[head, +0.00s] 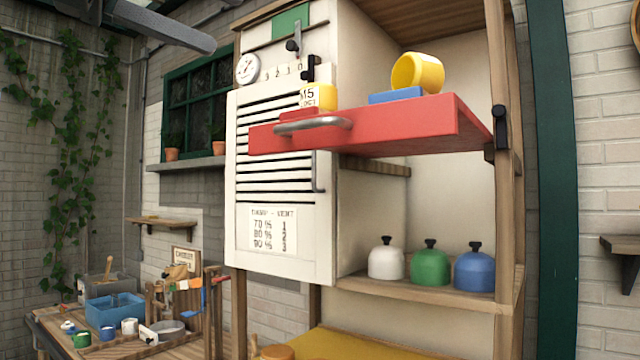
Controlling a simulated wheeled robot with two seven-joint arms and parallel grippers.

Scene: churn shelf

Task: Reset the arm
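Neither of my grippers shows in the head view. A grey elongated shape (165,25) crosses the top left corner; I cannot tell whether it is part of my arm. The white cabinet (280,185) stands in the middle with a slatted front, a round dial and dark levers. A red drawer or tray (400,132) with a grey handle (312,125) juts out beside it. On the red tray lie a yellow cup (418,72) tipped on its side, a blue block (396,95), and a yellow labelled piece (320,96).
A wooden shelf (430,291) below holds white (386,260), green (430,265) and blue (474,267) lidded pots. A workbench at lower left carries a blue bin (114,309), cups and tools. A small wall shelf (622,244) is at right.

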